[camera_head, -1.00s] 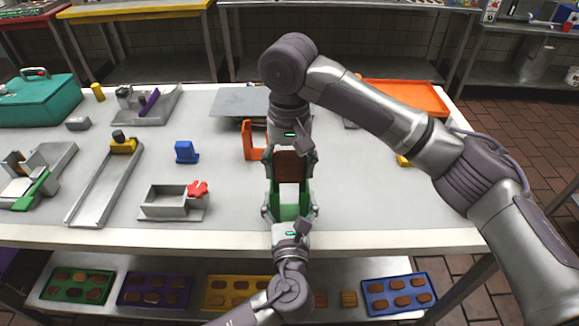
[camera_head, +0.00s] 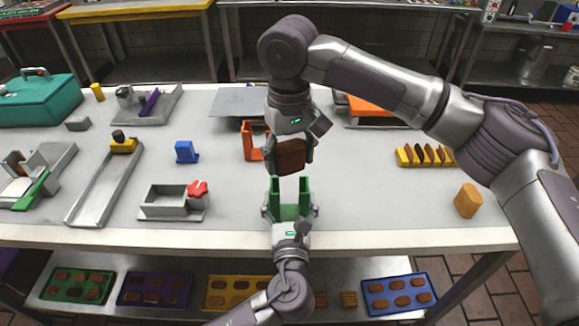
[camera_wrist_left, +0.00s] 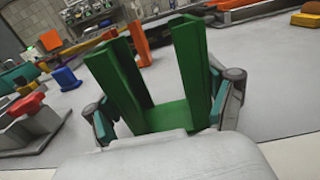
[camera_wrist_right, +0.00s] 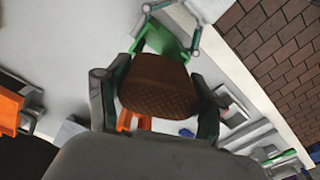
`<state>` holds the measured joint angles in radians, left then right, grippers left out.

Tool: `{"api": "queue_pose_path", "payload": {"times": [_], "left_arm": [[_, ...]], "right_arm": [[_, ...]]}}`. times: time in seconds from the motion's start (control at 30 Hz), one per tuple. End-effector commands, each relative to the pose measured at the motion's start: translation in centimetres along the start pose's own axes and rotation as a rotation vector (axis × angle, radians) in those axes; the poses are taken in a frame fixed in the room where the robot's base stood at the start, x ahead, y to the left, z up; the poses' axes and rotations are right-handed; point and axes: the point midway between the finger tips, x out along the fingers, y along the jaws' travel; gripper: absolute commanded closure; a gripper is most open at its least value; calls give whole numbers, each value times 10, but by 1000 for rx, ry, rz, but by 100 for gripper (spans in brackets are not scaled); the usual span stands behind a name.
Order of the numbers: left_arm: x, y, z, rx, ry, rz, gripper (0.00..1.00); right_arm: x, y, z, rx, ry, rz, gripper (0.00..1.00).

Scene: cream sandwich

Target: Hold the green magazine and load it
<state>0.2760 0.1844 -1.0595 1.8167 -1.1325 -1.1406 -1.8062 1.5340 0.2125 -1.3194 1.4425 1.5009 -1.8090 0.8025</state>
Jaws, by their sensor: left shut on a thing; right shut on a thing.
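The green magazine (camera_head: 290,213) is an open channel with two upright walls, near the table's front edge. My left gripper (camera_head: 290,208) is shut on it, with a finger on each outer side. In the left wrist view the magazine (camera_wrist_left: 122,88) stands between the fingers, and I see nothing inside it. My right gripper (camera_head: 291,160) is shut on a dark brown biscuit (camera_head: 290,157) and holds it beyond the magazine, apart from it in the picture. In the right wrist view the biscuit (camera_wrist_right: 158,85) has a patterned face and partly hides the magazine (camera_wrist_right: 163,42).
An orange holder (camera_head: 250,141) stands just behind the right gripper. A yellow rack (camera_head: 425,156) with several dark slices and a tan biscuit (camera_head: 468,200) are on the right. A metal tray with a red knob (camera_head: 197,188) and a blue block (camera_head: 185,152) are on the left.

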Motion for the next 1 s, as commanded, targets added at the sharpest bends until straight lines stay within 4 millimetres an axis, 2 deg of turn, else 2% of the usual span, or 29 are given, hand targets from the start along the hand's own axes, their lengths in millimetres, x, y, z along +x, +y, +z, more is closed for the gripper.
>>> {"api": "queue_pose_path", "payload": {"times": [0.1, 0.2, 0.9, 0.93, 1.0], "left_arm": [[0, 0, 0, 0, -1, 0, 58], [0, 0, 0, 0, -1, 0, 58], [0, 0, 0, 0, -1, 0, 58], [0, 0, 0, 0, -1, 0, 58], [0, 0, 0, 0, -1, 0, 58]], "right_arm": [[19, 1, 0, 1, -3, 0, 68], [26, 0, 0, 1, -1, 0, 68], [38, 0, 0, 1, 0, 0, 68], [38, 0, 0, 1, 0, 0, 32], [38, 0, 0, 1, 0, 0, 20]]}}
